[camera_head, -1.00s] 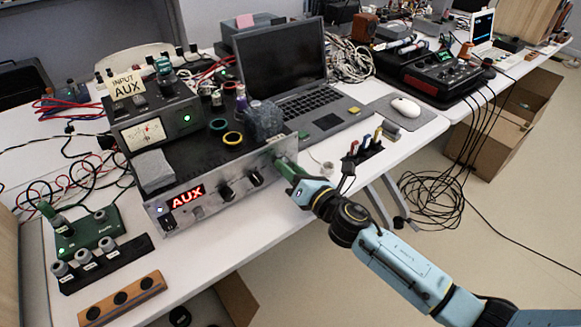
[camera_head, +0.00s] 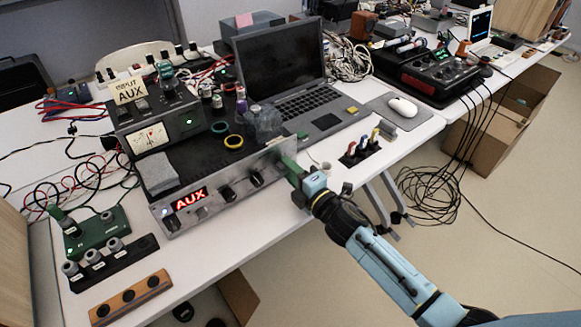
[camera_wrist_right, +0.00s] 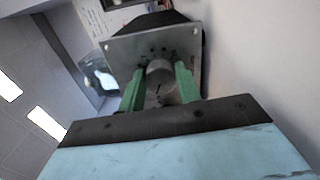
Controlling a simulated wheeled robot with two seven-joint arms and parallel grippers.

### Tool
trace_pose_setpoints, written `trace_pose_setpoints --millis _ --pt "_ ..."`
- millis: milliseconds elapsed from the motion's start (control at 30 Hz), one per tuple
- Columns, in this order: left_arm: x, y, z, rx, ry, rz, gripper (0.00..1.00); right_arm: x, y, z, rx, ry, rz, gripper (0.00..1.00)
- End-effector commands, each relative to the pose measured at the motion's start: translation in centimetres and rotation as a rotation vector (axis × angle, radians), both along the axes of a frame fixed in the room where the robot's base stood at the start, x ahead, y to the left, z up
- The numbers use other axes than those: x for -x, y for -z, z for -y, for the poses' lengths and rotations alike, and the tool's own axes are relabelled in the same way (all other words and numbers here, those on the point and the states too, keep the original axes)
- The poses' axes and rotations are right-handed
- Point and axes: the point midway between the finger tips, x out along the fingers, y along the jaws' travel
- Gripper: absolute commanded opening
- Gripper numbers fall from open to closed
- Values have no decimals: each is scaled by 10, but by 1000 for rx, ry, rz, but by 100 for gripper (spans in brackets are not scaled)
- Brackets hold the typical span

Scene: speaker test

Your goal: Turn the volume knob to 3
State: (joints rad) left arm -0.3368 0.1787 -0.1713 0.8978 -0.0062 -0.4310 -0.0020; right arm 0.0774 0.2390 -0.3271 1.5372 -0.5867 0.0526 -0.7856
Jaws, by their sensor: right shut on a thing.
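The amplifier (camera_head: 215,203) is a silver-fronted unit with a red display reading "AUX" and two dark knobs (camera_head: 256,179) near its middle. My right gripper (camera_head: 291,167) is at the right end of its front panel. In the right wrist view, its green fingers (camera_wrist_right: 160,72) are shut on a round grey knob (camera_wrist_right: 160,77), one on each side. Marks ring the knob on the panel (camera_wrist_right: 122,53), but their numbers are too small to read. A dark line on the knob points roughly downward in that view. The fingers hide this knob in the head view. My left gripper is not in view.
An open laptop (camera_head: 283,65) stands behind the amplifier. A black rack with coloured plugs (camera_head: 360,151) lies just right of my right gripper. A green switch box (camera_head: 93,234) and a wooden block (camera_head: 130,298) are at the front left.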

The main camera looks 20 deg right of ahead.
Motion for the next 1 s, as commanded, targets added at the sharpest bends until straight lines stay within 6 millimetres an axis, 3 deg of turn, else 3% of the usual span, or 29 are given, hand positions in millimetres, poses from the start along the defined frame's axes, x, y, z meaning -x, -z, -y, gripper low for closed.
trace_pose_setpoints --millis 400,867,900,1000 --pt "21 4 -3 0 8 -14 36 0 1 0 -138 0 -51 11" --pt "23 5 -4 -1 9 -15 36 0 2 0 -148 0 -55 11" --pt "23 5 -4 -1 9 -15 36 0 1 0 -148 0 -55 37" --pt "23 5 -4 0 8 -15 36 0 1 0 -148 0 -55 50"
